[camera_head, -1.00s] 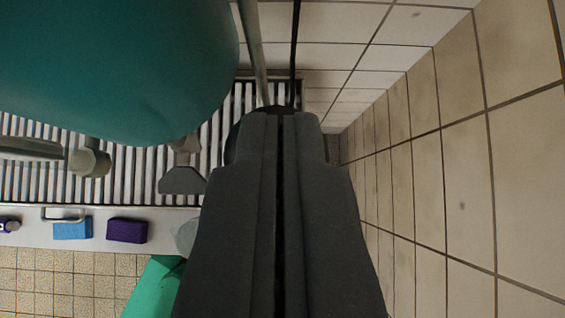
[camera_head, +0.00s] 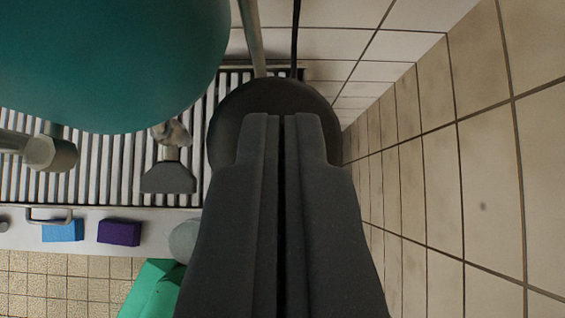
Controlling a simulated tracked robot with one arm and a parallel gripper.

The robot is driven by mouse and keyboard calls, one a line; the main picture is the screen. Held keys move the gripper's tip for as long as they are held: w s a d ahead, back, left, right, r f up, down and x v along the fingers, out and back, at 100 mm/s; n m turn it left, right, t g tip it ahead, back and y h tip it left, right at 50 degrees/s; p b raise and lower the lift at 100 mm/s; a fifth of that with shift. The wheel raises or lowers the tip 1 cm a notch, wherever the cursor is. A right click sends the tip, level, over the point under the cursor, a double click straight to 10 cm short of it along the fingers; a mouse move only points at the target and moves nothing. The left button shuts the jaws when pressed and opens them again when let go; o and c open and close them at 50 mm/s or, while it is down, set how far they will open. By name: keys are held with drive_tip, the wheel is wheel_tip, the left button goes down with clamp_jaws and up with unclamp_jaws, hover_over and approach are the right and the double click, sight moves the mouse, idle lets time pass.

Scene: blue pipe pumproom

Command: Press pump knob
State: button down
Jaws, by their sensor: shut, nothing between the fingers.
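A dark round knob (camera_head: 228,120), likely the pump knob, lies just behind my fingertips in the camera_head view. The tips overlap the knob in the picture. I cannot tell whether they touch it.
A large teal rounded body (camera_head: 105,60) fills the upper left. A tiled wall (camera_head: 470,170) stands close on the right. Below are a slatted grate (camera_head: 105,170), a blue block (camera_head: 63,231), a purple block (camera_head: 119,233) and a green object (camera_head: 150,290).

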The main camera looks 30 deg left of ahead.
wheel_tip(320, 180, down, 5)
drive_tip(key=b, duration=0.4)
drive_tip(key=shift+s+b, duration=0.15)
drive_tip(key=shift+b, duration=0.15)
drive_tip(key=shift+f, duration=0.1)
drive_tip(key=s+d+r, duration=0.3)
drive_tip(key=s+r, duration=0.3)
drive_tip(key=r, duration=0.5)
drive_tip(key=shift+d+r+b, duration=0.15)
drive_tip(key=shift+r+b, duration=0.2)
idle(1.3)
